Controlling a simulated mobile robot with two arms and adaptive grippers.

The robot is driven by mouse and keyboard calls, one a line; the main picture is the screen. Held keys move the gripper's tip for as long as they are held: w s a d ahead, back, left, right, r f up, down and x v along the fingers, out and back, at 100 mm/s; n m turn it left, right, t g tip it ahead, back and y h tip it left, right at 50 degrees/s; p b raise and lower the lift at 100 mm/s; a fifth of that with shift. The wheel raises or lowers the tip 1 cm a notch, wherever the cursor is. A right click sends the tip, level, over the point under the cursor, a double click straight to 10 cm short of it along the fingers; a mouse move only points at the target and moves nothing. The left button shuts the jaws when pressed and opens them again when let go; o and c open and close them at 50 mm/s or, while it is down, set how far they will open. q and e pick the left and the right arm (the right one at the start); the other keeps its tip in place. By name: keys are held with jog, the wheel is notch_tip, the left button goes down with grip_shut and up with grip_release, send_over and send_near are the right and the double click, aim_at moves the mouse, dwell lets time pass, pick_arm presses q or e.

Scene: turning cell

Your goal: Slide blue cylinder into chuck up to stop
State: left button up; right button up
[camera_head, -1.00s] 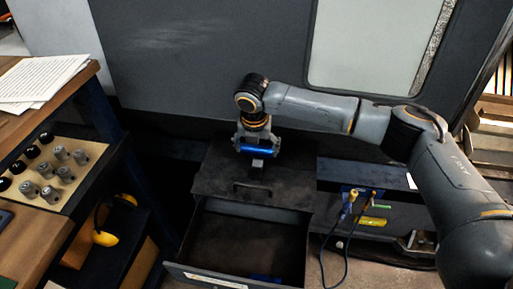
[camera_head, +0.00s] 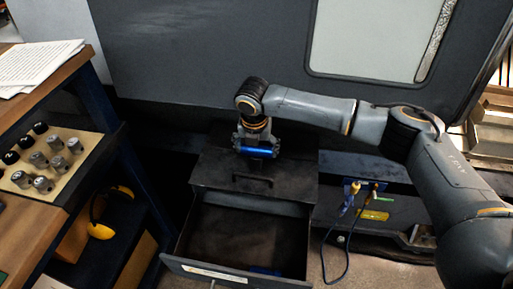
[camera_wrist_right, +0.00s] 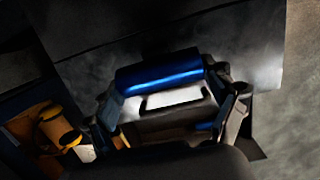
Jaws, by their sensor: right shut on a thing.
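The blue cylinder (camera_head: 258,153) is held level, roughly left to right, in my right gripper (camera_head: 256,146), above the top of the dark drawer cabinet. In the right wrist view the cylinder (camera_wrist_right: 158,69) lies across the jaws of the right gripper (camera_wrist_right: 166,88), and both its ends show. The gripper is shut on it. The chuck is not visible in any view. A large grey machine panel (camera_head: 210,70) with a pale window (camera_head: 370,40) stands behind the gripper. My left gripper is not in view.
The dark cabinet (camera_head: 215,170) has its drawer (camera_head: 245,238) pulled out below the gripper. At left stand a wooden bench (camera_head: 60,80) with papers and a board (camera_head: 85,150) with several tool holders. Yellow earmuffs (camera_head: 100,230) are below. A cable (camera_head: 325,250) hangs at right.

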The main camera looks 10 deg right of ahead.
jog(key=shift+f, duration=0.15)
jog(key=o, duration=1.2)
notch_tip(320, 180, up, 12)
jog(key=s, duration=0.2)
jog(key=shift+a, duration=0.45)
jog(key=shift+s+f, duration=0.1)
jog(key=shift+f, duration=0.05)
